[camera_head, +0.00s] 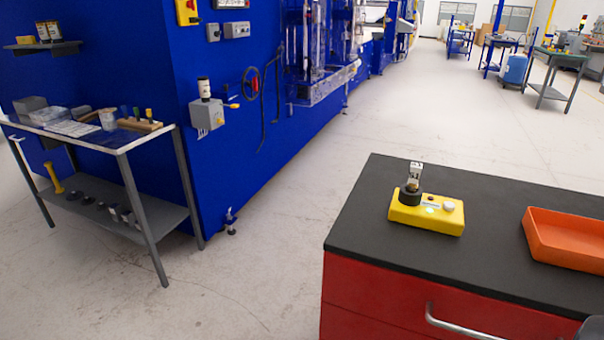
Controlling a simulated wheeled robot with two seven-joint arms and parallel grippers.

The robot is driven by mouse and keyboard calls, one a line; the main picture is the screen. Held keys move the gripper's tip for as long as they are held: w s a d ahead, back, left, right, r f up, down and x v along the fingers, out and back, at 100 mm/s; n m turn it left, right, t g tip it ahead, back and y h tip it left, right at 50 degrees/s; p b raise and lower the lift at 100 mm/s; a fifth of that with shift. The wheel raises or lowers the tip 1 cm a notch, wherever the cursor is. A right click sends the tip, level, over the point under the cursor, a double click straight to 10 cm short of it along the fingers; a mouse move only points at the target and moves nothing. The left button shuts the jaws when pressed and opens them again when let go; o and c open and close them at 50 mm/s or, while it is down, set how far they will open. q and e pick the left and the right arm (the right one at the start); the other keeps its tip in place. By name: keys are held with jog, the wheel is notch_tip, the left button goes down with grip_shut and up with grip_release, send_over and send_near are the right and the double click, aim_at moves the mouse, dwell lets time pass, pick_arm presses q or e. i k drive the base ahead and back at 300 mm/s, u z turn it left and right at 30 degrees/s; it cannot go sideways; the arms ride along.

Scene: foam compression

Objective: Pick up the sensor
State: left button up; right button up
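A small silver-grey upright piece, which looks like the sensor (415,174), stands in a round black holder (410,196) on a yellow block (427,215). The block lies on the black top of a red cabinet (375,202) and also bears pale round buttons. The sensor is too small to make out in detail. Neither of my grippers shows. A small grey part at the bottom right corner may belong to my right arm.
An orange tray (568,240), seemingly empty, sits right of the yellow block. The cabinet has a metal handle (470,325) in front. A side table (160,135) with parts stands at left before a blue machine (260,150). The floor between is clear.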

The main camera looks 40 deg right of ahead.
aim_at(415, 169)
jog(key=u, duration=0.45)
jog(key=i, duration=1.7)
jog(key=z, duration=2.8)
